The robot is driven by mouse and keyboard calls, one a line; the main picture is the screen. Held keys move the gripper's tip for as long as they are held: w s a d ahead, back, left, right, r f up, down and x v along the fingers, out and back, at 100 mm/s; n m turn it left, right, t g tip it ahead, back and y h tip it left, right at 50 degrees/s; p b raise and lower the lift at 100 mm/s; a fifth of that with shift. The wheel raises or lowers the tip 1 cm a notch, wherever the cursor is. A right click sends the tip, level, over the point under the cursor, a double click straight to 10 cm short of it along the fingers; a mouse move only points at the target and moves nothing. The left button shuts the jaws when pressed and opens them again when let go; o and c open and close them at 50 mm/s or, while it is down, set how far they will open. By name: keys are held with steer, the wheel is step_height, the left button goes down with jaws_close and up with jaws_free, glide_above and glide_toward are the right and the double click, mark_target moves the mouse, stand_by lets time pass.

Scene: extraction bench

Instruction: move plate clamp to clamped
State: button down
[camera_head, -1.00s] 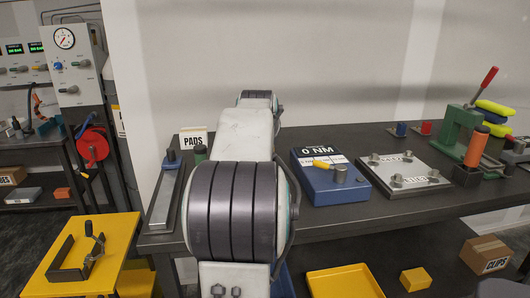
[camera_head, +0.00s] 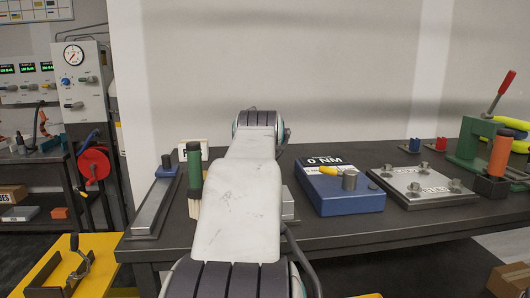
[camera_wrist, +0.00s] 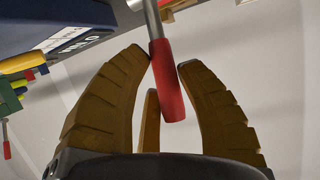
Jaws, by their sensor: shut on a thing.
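A lever with a red grip (camera_wrist: 170,95) on a metal rod (camera_wrist: 153,20) shows in the wrist view. My gripper (camera_wrist: 163,60) has its tan fingers closed around the red grip. The base of this lever is outside the wrist view, so I cannot tell from it what the lever is fixed to. In the head view my arm hides my gripper and the lever. A grey metal block (camera_head: 288,205) shows partly at the right edge of my arm on the bench.
The dark bench (camera_head: 420,222) carries a blue torque box (camera_head: 340,196) and a bolted plate (camera_head: 422,186) right of my arm. A green press (camera_head: 474,145) with a red handle stands far right. A green-handled brush (camera_head: 194,175) and a metal bar (camera_head: 152,208) are left.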

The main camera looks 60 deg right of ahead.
stand_by(0.4)
steer(key=c, duration=0.7)
jaws_free()
steer(key=shift+c, duration=0.2)
steer(key=v, duration=1.2)
steer(key=shift+s+f, duration=0.1)
